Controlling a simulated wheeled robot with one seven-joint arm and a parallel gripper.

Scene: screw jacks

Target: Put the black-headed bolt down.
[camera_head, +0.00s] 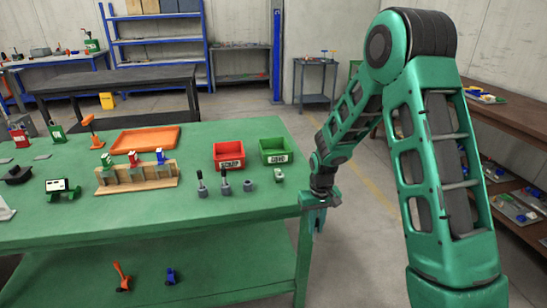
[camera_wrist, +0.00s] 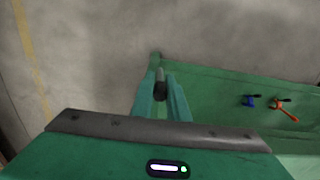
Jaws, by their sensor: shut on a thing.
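My gripper (camera_head: 316,216) hangs just off the right front corner of the green table (camera_head: 215,216) in the head view, with its fingers pointing down. In the wrist view its fingers (camera_wrist: 160,98) are shut on the black-headed bolt (camera_wrist: 160,88), which shows as a dark part between them and a grey part beyond their tips. The bolt is hidden in the head view. Two grey pieces with dark upright tops, a left one (camera_head: 201,186) and a right one (camera_head: 225,184), stand on the table. A short grey piece (camera_head: 248,186) stands to their right.
A red bin (camera_head: 229,151) labelled SCRAP and a green bin (camera_head: 274,149) stand behind the grey pieces. A small pale piece (camera_head: 279,175) sits near the table's right edge. A wooden rack (camera_head: 137,186) and an orange tray (camera_head: 146,139) are further left. Bare green tabletop lies in front.

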